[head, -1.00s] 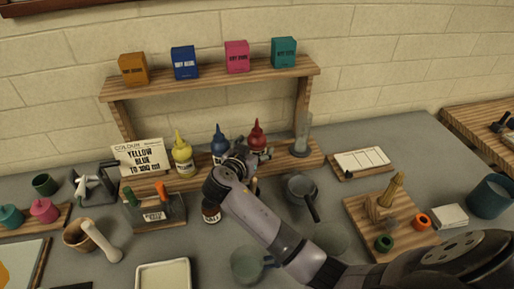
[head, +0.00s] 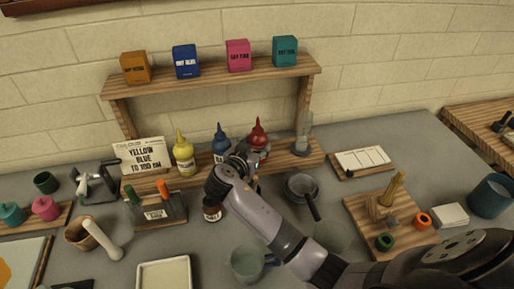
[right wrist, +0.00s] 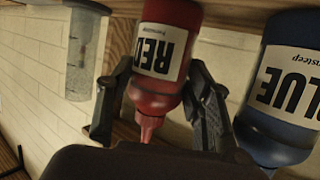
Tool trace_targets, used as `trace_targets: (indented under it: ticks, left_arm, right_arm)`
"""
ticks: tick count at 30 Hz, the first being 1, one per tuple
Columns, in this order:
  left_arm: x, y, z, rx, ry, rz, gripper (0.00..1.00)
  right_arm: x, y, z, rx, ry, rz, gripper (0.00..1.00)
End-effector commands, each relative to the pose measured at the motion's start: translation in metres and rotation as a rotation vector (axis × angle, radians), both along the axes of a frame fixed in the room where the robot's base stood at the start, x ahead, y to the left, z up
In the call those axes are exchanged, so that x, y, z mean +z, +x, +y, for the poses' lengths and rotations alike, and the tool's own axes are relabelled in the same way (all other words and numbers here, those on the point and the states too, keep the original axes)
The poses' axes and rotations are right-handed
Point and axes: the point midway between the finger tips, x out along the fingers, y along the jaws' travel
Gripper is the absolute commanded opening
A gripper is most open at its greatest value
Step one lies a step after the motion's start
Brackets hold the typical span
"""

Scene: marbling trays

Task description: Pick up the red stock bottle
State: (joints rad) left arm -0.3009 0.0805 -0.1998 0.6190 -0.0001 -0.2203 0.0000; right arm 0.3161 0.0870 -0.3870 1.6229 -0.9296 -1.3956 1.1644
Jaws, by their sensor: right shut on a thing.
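The red stock bottle (head: 258,134) stands upright on the low wooden shelf, at the right of the blue bottle (head: 221,140) and the yellow bottle (head: 184,155). My right gripper (head: 247,158) is at the red bottle and hides part of its lower body in the head view. In the right wrist view the red bottle (right wrist: 164,62), labelled RED, appears upside down between the two dark fingers of my right gripper (right wrist: 155,105), which is shut on it. The blue bottle (right wrist: 285,85) is close beside the right-hand finger there. I cannot see my left gripper.
A clear glass cylinder (head: 303,138) stands right of the red bottle. An upper shelf (head: 215,80) with several coloured boxes spans above. A small brown bottle (head: 212,212) and a dark pan (head: 301,187) are near my right forearm.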

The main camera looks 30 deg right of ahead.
Motion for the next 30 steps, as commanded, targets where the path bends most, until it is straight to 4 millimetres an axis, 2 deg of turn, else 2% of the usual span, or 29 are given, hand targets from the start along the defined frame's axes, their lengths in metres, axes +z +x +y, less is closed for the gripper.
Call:
trace_targets:
  ticks: [5, 11, 30]
  left_arm:
    - [-0.001, 0.002, 0.0, 0.0, 0.0, -0.002, 0.44]
    - [-0.005, 0.002, -0.001, 0.0, -0.001, -0.003, 0.44]
    - [-0.026, 0.002, -0.001, 0.0, -0.002, -0.004, 0.44]
  right_arm:
    - [0.006, 0.001, 0.0, 0.0, 0.0, -0.003, 0.35]
    - [0.029, 0.001, 0.0, 0.0, 0.002, -0.007, 0.35]
    - [0.173, 0.0, 0.0, 0.0, 0.003, -0.008, 0.35]
